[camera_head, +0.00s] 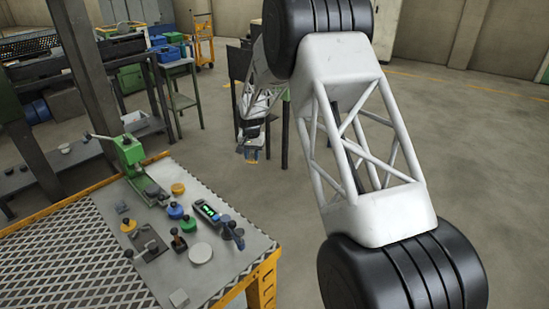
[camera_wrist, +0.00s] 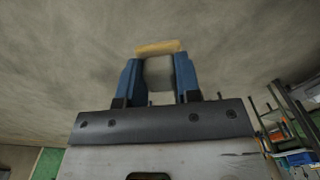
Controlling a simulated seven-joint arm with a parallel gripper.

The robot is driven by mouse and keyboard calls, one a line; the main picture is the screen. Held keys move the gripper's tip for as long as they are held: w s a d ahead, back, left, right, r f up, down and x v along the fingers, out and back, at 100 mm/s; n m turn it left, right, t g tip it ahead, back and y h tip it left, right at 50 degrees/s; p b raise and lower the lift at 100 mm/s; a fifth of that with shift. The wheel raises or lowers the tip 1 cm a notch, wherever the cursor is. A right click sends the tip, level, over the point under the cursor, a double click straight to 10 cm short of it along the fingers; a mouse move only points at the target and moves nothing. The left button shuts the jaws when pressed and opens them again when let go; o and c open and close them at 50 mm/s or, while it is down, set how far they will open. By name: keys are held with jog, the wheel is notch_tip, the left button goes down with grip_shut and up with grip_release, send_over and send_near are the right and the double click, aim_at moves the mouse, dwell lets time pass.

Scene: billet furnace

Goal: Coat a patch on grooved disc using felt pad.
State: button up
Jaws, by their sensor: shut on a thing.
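My gripper (camera_head: 251,146) hangs in the air beyond the right back corner of the workbench, apart from everything on it. In the wrist view, its two blue fingers (camera_wrist: 159,62) are shut on a grey block with a tan, flat end, which looks like the felt pad (camera_wrist: 158,47). The tan end sticks out past the fingertips. On the bench's grey plate lies a pale round disc (camera_head: 200,252), flat, near the front right. It may be the grooved disc, but I cannot make out grooves at this size.
The bench (camera_head: 60,240) also holds a green press (camera_head: 130,158), a green-lit device (camera_head: 208,211), several coloured knobbed pieces (camera_head: 175,210), a dark clamp plate (camera_head: 148,243) and a small grey block (camera_head: 179,298). A smaller table (camera_head: 180,72) with bins stands behind. The floor at right is clear.

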jog(key=s+a+r+n, duration=0.1)
jog(key=s+a+r, duration=0.15)
jog(key=a, duration=0.85)
jog(key=s+a+r, duration=0.1)
jog(key=s+a, duration=0.2)
jog(key=a, duration=0.7)
notch_tip(320, 180, up, 3)
jog(key=n, duration=0.1)
send_over(146, 191)
jog(key=shift+w+f, duration=0.1)
jog(key=shift+f, duration=0.1)
jog(key=shift+f, duration=0.1)
jog(key=shift+f, duration=3.6)
jog(key=shift+w+d+f, duration=0.15)
jog(key=shift+d+f, duration=0.1)
jog(key=shift+f, duration=0.05)
jog(key=shift+w+d, duration=0.45)
jog(key=shift+d, duration=0.35)
jog(key=shift+w+d, duration=0.4)
jog(key=shift+d, duration=0.35)
jog(key=shift+c, duration=0.3)
jog(key=shift+s+a, duration=0.5)
jog(key=shift+a, duration=0.35)
jog(key=shift+s+a, duration=0.45)
jog(key=shift+a, duration=0.4)
jog(key=shift+a+r, duration=0.1)
jog(key=shift+r, duration=0.05)
notch_tip(146, 191, up, 8)
